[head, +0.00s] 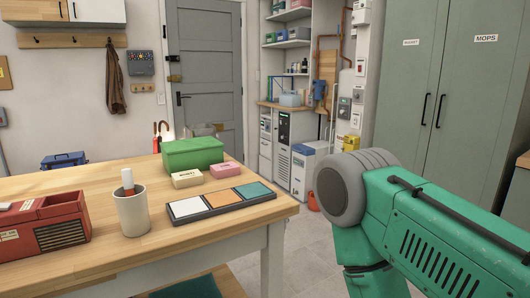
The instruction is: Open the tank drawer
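I cannot tell for certain which thing holds the tank drawer. At the back, a tall white-and-black machine (283,150) with a vented front stands under the wooden counter. A narrow white unit (265,140) with stacked fronts is to its left. A white box with a blue top (304,172) stands to its right. No front is seen pulled out on these, but they are small and far off. Neither my left nor my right gripper is in view. A green link of mine with a grey round joint fills the lower right.
A wooden table (80,266) fills the left foreground, holding a red toolbox (62,217), a white cup (132,212), a green box (192,153) and a tray of coloured tiles (222,201). Tall grey-green cabinets (440,90) stand right. Tiled floor (300,245) is open between.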

